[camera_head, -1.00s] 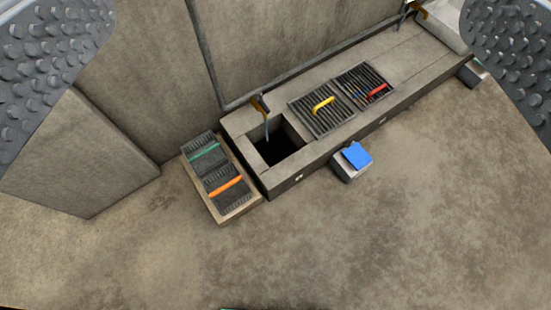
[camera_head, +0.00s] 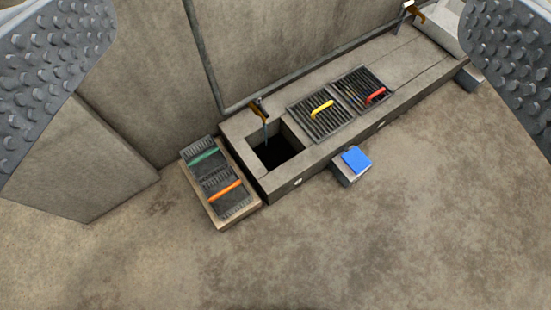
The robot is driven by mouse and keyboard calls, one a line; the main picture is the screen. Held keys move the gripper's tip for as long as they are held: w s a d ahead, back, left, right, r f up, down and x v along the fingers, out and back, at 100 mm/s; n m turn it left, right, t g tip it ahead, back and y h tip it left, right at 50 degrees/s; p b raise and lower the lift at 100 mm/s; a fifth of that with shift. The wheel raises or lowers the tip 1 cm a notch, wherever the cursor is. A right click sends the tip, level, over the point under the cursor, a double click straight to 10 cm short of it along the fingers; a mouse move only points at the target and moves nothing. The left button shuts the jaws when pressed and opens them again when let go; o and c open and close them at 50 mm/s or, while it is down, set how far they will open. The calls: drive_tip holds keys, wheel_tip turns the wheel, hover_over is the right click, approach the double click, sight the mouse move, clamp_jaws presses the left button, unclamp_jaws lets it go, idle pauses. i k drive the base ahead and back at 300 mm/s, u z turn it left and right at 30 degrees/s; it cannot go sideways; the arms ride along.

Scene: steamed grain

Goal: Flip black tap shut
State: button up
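A small tap (camera_head: 259,108) with a brass-brown body and a dark part on top stands at the wall side of the bench, beside the open square hole (camera_head: 277,152). A thin bluish-grey line runs down from it into the hole; I cannot tell if it is spout or water. A second tap (camera_head: 411,13) with an orange-brown part is at the far top right, partly cut by the frame edge. The lever position of either is too small to tell. My gripper (camera_head: 285,60) is open and empty, its two studded fingers wide apart at the top corners, well away from both taps.
The concrete bench (camera_head: 330,155) holds a grate with a yellow handle (camera_head: 322,108) and one with a red handle (camera_head: 375,95). A tray (camera_head: 232,221) of grates stands left. A block with a blue top (camera_head: 357,160) stands in front. A pipe (camera_head: 204,55) runs along the wall. The foreground floor is clear.

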sight(254, 101)
drive_tip(key=k, duration=0.65)
drive_tip(key=z, duration=0.35)
drive_tip(key=i, duration=2.2)
drive_tip(key=u, duration=0.8)
